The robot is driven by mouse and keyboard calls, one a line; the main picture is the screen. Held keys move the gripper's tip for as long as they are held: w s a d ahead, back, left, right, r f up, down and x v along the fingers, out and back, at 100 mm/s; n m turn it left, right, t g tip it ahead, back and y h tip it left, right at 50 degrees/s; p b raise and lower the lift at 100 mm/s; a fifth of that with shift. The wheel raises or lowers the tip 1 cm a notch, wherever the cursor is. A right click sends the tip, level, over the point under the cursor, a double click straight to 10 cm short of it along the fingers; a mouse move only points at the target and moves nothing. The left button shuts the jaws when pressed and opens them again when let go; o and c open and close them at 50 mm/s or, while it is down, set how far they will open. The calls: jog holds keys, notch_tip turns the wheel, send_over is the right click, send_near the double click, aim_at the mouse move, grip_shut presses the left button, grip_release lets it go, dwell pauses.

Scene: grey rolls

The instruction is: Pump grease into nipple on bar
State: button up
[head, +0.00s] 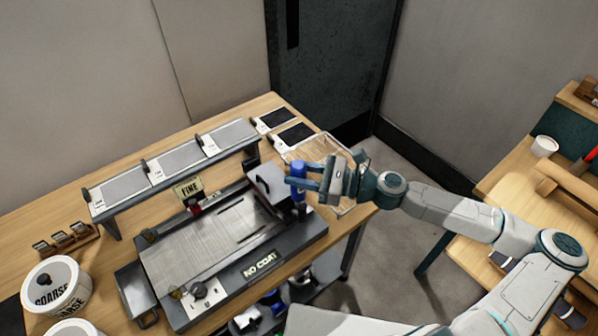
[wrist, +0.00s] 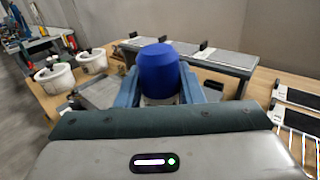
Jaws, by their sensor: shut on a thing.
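My gripper (head: 300,184) is shut on a small blue-topped cylinder (head: 298,170), which looks like the grease pump and stands upright between the fingers. In the wrist view the blue cap (wrist: 158,72) of the cylinder sits between the two blue-grey fingers, with a paler body below it. The gripper is at the right end of the flat grey machine (head: 205,240), beside a grey block (head: 268,184) on it. I cannot make out a grease nipple or tell which part is the bar. Whether the cylinder touches the machine is unclear.
A raised rack (head: 180,160) with grey panels runs behind the machine. A wire tray (head: 328,150) and dark sample cards (head: 292,135) lie behind the gripper. A white tub (head: 55,290) marked COARSE stands at left. A second bench (head: 540,200) stands at right across a floor gap.

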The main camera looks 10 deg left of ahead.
aim_at(299, 164)
jog(key=shift+f, duration=0.35)
jog(key=shift+r, duration=0.15)
dwell(0.4)
jog(key=shift+r+p, duration=0.6)
jog(key=shift+p, duration=0.1)
notch_tip(299, 164, up, 3)
jog(key=p, duration=0.2)
jog(key=shift+p, duration=0.4)
jog(key=shift+r+p, duration=0.5)
jog(key=shift+r, duration=0.5)
